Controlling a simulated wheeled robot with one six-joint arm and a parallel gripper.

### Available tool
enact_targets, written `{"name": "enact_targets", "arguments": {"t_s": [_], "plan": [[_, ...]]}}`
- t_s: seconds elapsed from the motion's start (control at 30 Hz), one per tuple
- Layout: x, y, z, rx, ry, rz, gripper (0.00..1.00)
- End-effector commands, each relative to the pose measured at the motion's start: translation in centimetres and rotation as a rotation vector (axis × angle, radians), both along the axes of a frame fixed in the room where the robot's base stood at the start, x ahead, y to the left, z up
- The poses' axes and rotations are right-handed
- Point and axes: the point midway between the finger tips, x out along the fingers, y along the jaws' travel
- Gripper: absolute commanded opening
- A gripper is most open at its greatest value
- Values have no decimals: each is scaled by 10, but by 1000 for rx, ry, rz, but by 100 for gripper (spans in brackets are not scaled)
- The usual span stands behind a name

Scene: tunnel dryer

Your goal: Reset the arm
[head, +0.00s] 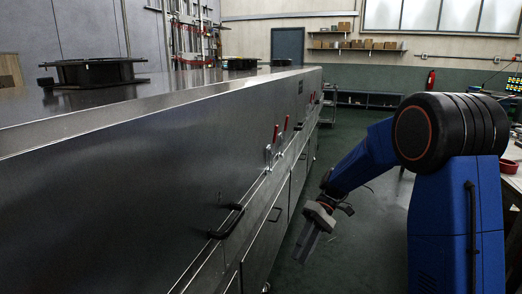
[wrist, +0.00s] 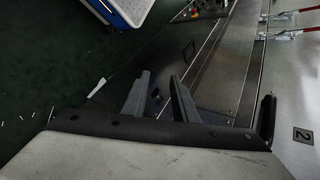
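My blue and black arm (head: 440,135) reaches down from the right side of the head view. My gripper (head: 304,250) hangs over the dark green floor, in front of the long metal dryer's (head: 120,175) side and apart from it in the picture. In the wrist view the two grey fingers of my gripper (wrist: 159,82) stand apart, with nothing seen between them. The gripper is open and empty.
The dryer's side carries a black handle (head: 228,222) and red-handled clamps (head: 275,134), also visible in the wrist view (wrist: 284,34). A workbench with a red bowl (head: 509,166) stands at right. The aisle floor (head: 345,180) between is clear. Shelves stand at the back.

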Motion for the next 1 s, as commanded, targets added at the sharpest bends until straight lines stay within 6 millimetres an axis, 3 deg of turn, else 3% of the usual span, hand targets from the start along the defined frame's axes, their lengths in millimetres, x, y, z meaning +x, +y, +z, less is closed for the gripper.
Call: {"name": "enact_targets", "arguments": {"t_s": [0.4,1.0], "plan": [[-65,-40,47,-229,-191,-111,26],[-154,-99,80,-487,-491,-342,26]]}}
